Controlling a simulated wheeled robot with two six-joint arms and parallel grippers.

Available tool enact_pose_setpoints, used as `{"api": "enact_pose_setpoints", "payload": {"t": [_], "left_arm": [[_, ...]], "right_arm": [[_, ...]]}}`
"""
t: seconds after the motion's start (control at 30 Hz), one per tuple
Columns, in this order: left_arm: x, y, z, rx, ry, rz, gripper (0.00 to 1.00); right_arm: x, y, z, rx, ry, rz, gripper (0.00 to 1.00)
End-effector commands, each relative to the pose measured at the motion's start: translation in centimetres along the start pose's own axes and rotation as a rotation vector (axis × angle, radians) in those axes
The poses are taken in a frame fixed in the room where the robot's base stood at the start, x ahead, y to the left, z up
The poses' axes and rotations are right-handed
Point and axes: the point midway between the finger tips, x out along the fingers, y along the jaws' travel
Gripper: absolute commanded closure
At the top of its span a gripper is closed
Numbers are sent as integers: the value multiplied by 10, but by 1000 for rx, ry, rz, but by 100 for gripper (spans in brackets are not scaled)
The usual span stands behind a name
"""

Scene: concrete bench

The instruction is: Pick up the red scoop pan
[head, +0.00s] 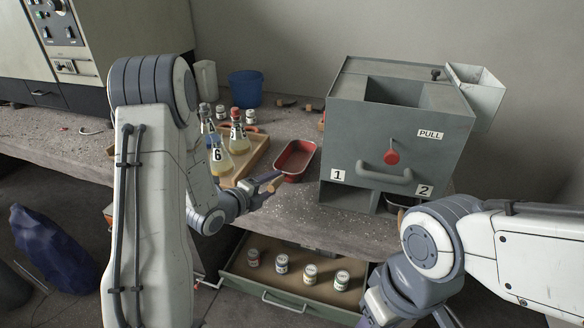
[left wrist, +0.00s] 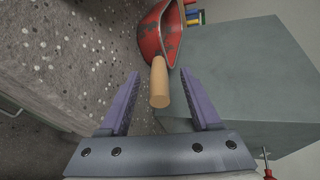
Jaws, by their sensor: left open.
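The red scoop pan (head: 295,158) lies on the bench just left of the grey box. In the left wrist view the worn red pan (left wrist: 151,32) is at the top, and its wooden handle (left wrist: 160,84) points down toward me. My left gripper (head: 272,187) is in front of the pan, near the bench's front edge. In the left wrist view its jaws (left wrist: 159,76) are open, with the handle end showing between the fingertips; I cannot tell whether they touch. My right gripper (head: 447,318) is low at the bottom right, partly cut off by the frame edge.
The grey box (head: 400,137) with labels 1, 2 and PULL stands close right of the pan. Flasks (head: 218,155) stand on a wooden tray (head: 255,157) to the left. An open drawer (head: 310,297) with several jars is below. A blue bucket (head: 246,89) stands behind.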

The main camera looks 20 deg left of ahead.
Motion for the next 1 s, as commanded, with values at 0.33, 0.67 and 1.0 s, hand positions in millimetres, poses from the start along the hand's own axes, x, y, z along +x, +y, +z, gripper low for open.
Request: {"api": "enact_pose_setpoints", "payload": {"t": [0.33, 0.67, 1.0], "left_arm": [[41, 2, 0, -1, 1, 0, 36], [41, 2, 0, -1, 0, 1, 85], [40, 0, 1, 0, -1, -2, 100]], "right_arm": [[0, 0, 0, 0, 0, 0, 50], [0, 0, 0, 0, 0, 0, 50], [0, 0, 0, 0, 0, 0, 50]]}}
